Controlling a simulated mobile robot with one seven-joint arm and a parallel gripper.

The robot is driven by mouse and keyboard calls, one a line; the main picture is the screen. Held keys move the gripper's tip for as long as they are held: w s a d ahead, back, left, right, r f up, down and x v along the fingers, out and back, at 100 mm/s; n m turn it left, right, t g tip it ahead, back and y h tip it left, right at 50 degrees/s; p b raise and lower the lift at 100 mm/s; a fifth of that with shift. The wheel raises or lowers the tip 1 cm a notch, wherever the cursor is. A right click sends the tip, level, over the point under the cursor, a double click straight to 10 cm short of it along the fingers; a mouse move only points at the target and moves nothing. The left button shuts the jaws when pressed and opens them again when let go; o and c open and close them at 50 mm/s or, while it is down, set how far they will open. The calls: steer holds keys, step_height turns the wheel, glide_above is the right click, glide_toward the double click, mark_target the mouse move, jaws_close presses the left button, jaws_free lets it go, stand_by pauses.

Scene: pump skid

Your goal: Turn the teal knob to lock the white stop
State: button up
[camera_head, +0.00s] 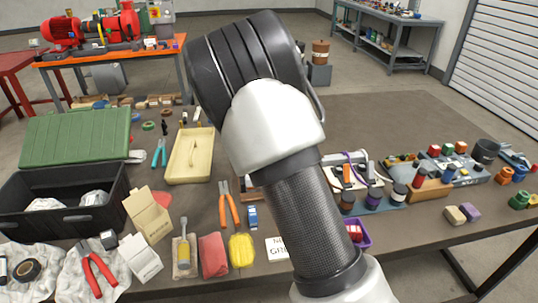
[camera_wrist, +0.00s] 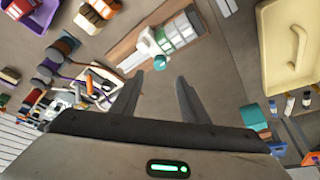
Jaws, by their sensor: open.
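In the wrist view, a wooden board (camera_wrist: 128,50) carries a pale, ribbed cylindrical fixture (camera_wrist: 183,30). A white piece (camera_wrist: 147,42) sits at its near end, apparently the white stop. A small teal knob (camera_wrist: 160,62) shows beside it, with a green-teal part (camera_wrist: 162,38) just above. My gripper (camera_wrist: 161,76) is open, its two fingers apart and nothing visible between them. The fingertips point toward the knob and appear short of it; I cannot tell the exact gap. In the head view, my arm hides the fixture and the gripper.
A cream tray (camera_head: 170,168) lies left of my arm; it also shows in the wrist view (camera_wrist: 265,45). Orange-handled pliers (camera_head: 228,205), a yellow bundle (camera_head: 241,248) and a purple bin (camera_head: 360,242) lie nearby. Colored parts and blocks crowd the bench at right.

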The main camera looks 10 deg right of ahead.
steer(key=v, duration=0.8)
steer(key=shift+p, duration=0.3)
steer(key=shift+s+r, duration=0.15)
steer(key=s+d+r+n+y+p, duration=0.2)
steer(key=s+r+p, duration=0.1)
steer(key=s+r, duration=0.55)
steer(key=s+d+r+n+y+p, duration=0.1)
steer(key=s+d+r+n+p, duration=0.2)
steer(key=s+r, duration=0.5)
steer(key=s+r+n+t+p, duration=0.1)
steer(key=s+n+p, duration=0.3)
steer(key=s, duration=1.3)
steer(key=shift+s+r+t+p, duration=0.25)
steer(key=shift+s+t+p, duration=0.2)
steer(key=shift+t, duration=0.35)
steer(key=shift+d, duration=0.1)
